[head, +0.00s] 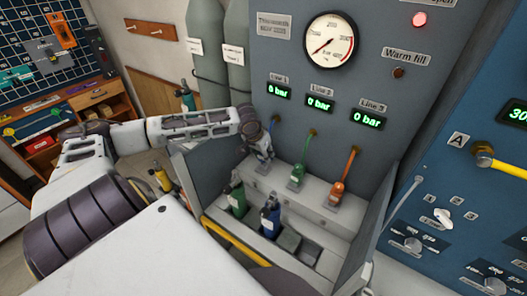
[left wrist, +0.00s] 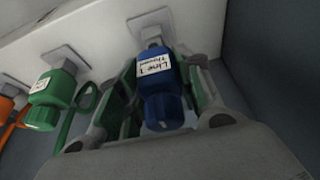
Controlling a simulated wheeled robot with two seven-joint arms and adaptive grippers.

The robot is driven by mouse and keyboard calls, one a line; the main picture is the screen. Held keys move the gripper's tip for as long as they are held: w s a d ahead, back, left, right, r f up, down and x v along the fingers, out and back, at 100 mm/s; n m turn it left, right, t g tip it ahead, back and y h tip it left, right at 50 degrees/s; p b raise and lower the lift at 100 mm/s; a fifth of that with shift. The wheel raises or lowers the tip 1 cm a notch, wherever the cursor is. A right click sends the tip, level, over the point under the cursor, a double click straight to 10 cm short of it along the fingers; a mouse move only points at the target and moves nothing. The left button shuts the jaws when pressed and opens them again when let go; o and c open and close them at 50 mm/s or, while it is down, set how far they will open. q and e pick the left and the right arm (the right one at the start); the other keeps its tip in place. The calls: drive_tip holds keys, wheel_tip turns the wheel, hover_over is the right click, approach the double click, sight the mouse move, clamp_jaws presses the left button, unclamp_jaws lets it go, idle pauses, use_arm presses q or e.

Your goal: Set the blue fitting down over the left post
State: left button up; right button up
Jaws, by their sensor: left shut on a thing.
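The blue fitting (left wrist: 163,88), with a white "Line 1 Threaded" label, sits between the fingers of my left gripper (left wrist: 165,105). In the left wrist view its end is in line with the left post (left wrist: 152,36), which rises from a square plate. A short grey part of the post shows between plate and fitting; I cannot tell how far the fitting is over it. In the head view my left gripper (head: 263,155) is at the left end of the ledge and hides most of the fitting. My right gripper is not in view.
A green fitting (head: 297,177) and an orange fitting (head: 337,192) stand on posts to the right. A green bottle (head: 237,197) and a blue bottle (head: 270,217) stand in the lower tray. The grey side wall (left wrist: 262,62) is close beside my gripper.

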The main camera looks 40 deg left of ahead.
use_arm(q)
drive_tip(key=shift+f, duration=1.2)
idle(1.3)
drive_tip(key=o, duration=1.3)
drive_tip(key=shift+r, duration=0.1)
drive_tip(key=shift+v, duration=2.2)
drive_tip(key=v, duration=0.2)
drive_tip(key=shift+s+r, duration=0.15)
drive_tip(key=shift+r, duration=0.2)
drive_tip(key=shift+s+d+r, duration=0.1)
drive_tip(key=shift+s+r, duration=0.15)
drive_tip(key=shift+r, duration=0.35)
drive_tip(key=shift+v, duration=1.6)
